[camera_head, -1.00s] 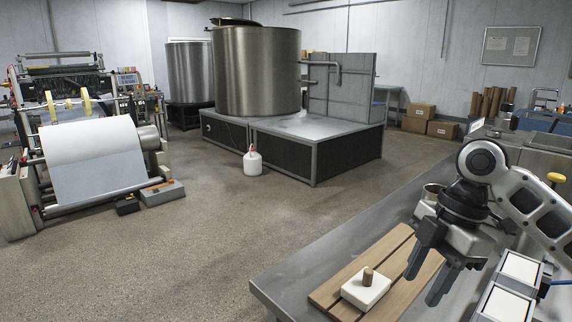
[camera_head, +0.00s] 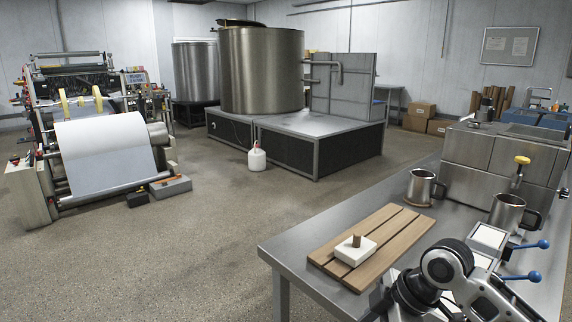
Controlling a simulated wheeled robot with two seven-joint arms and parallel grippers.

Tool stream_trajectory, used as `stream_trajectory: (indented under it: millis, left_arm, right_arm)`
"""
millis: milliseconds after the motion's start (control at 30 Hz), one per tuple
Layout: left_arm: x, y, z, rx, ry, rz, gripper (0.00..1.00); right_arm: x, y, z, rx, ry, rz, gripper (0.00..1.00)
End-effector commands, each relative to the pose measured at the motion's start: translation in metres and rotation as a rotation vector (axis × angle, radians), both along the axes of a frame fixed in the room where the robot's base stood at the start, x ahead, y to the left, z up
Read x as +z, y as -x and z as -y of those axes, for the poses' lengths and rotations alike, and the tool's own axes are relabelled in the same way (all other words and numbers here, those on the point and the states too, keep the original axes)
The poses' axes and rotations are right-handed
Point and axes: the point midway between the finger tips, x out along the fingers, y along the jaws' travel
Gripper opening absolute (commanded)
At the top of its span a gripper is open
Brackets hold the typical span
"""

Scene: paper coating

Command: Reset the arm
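My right arm shows at the lower right of the head view, folded low over the near part of the steel table (camera_head: 292,250). Its gripper points down toward the bottom edge, and the fingers are cut off or hidden, so I cannot tell whether it is open. My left arm and gripper are not in view. A white block with a brown knob (camera_head: 355,250) rests on a slatted wooden board (camera_head: 391,237) on the table, to the left of my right arm and apart from it.
Two metal mugs, one at the back (camera_head: 422,188) and one nearer (camera_head: 507,212), stand on the table by a steel cabinet (camera_head: 482,152). Blue-knobbed levers (camera_head: 534,277) are close to my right arm. A paper roll machine (camera_head: 105,155) and a large tank (camera_head: 262,70) stand beyond open floor.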

Motion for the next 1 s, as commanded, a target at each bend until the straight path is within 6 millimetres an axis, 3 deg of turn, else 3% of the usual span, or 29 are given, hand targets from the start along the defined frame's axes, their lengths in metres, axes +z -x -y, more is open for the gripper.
stream_trajectory:
  millis: [33,200,400,500,700,833,1000]
  left_arm:
    - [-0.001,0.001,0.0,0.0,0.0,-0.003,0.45]
    - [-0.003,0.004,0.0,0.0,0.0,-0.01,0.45]
    - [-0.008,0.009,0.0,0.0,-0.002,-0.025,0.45]
    - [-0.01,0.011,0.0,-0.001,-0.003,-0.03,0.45]
    - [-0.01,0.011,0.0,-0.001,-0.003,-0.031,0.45]
    - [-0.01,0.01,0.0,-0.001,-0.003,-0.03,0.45]
    - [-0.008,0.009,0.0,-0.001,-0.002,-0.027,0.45]
  right_arm:
    - [-0.021,0.006,-0.011,-0.054,-0.037,-0.003,0.41]
    - [-0.083,0.026,-0.039,-0.339,-0.192,0.034,0.41]
    - [-0.138,0.072,-0.041,-0.713,-0.351,0.092,0.41]
    - [-0.155,0.101,-0.03,-0.877,-0.401,0.133,0.41]
    - [-0.167,0.15,-0.006,-1.07,-0.443,0.21,0.41]
    - [-0.168,0.164,0.001,-1.112,-0.451,0.235,0.41]
    - [-0.168,0.166,0.002,-1.118,-0.453,0.243,0.41]
